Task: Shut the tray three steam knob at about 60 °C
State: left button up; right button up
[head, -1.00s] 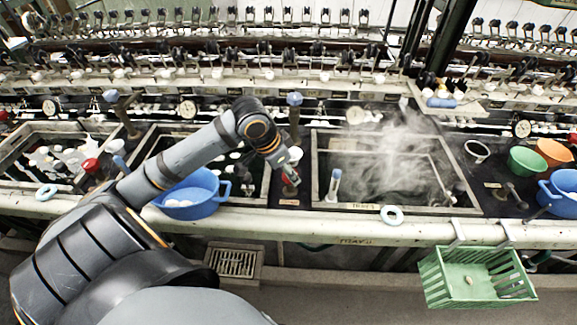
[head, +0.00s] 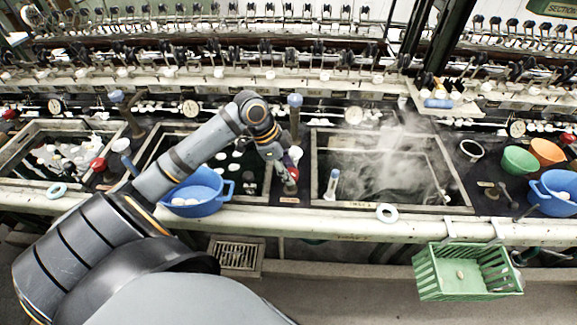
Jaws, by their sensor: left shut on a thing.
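The tray three basin (head: 316,150) is right of centre in the head view, dark inside and with steam rising from its right half. A thermometer-like tube (head: 332,184) stands upright in its front left corner; its reading is too small to tell. A red steam knob (head: 294,174) sits on the dark strip at the left of this basin. My left gripper (head: 288,178) points down there and is shut on the red knob, hiding part of it. The knob's turn angle cannot be told. My right gripper is not in view.
A blue basin (head: 205,206) with white cocoons stands left of my gripper. A tall blue-topped post (head: 295,102) rises close behind the gripper.

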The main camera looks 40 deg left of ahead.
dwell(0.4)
pick_arm(q)
jog(key=o, duration=1.2)
jog(key=shift+c, duration=0.2)
jog(key=v, duration=0.7)
jog(key=shift+r, duration=0.25)
